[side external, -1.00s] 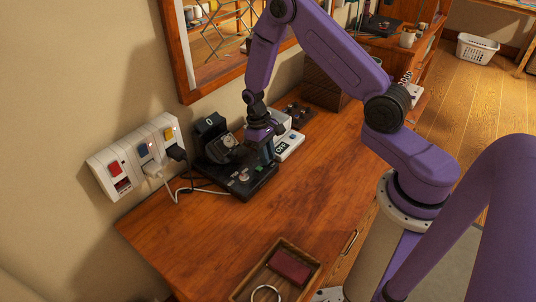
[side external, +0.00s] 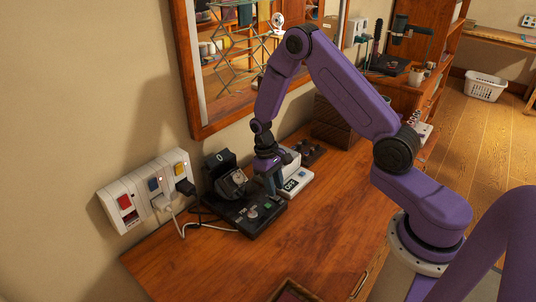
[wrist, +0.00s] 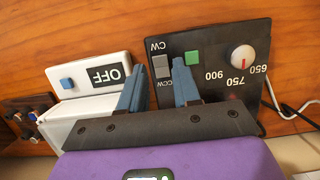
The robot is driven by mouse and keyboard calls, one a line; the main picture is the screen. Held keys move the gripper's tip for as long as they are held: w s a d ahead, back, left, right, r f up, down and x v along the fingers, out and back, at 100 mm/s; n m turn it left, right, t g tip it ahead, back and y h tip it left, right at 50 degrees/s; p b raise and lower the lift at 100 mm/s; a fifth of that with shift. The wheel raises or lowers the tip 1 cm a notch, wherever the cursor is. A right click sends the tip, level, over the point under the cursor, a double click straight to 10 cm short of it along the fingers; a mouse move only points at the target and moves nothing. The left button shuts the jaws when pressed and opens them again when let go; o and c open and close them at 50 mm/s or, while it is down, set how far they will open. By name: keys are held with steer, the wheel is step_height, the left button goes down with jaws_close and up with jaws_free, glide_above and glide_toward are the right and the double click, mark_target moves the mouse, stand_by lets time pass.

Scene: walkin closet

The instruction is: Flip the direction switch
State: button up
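The direction switch (wrist: 160,66) is a small grey rocker marked CW and CCW on a black control panel (wrist: 210,75). In the wrist view it shows between and just beyond my fingertips. My gripper (wrist: 158,70) is open, with two blue-grey fingers apart and nothing between them. The right finger is close to a green button (wrist: 192,58). In the side view my gripper (side external: 273,184) is low over the back right part of the panel (side external: 238,222), and the switch cannot be made out there. Contact with the panel cannot be told.
A white box (wrist: 90,75) with an OFF label and blue button stands beside the panel. A knob (wrist: 242,57) with a number scale is on the panel. A dial unit (side external: 232,182) and a power strip (side external: 147,190) with cords are nearby. The desk front (side external: 310,230) is clear.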

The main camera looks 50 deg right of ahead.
steer(key=v, duration=1.5)
steer(key=shift+s, duration=0.1)
steer(key=s+a+r+n+t, duration=0.1)
steer(key=s+a+r+n, duration=0.2)
steer(key=s+a, duration=0.3)
steer(key=s+a+r+n+t, duration=0.1)
steer(key=s+a+r+n, duration=0.25)
steer(key=s, duration=0.35)
steer(key=s+n+t, duration=0.1)
steer(key=s+n, duration=0.5)
steer(key=s, duration=1.1)
steer(key=shift+s+r, duration=0.25)
steer(key=shift+r, duration=0.15)
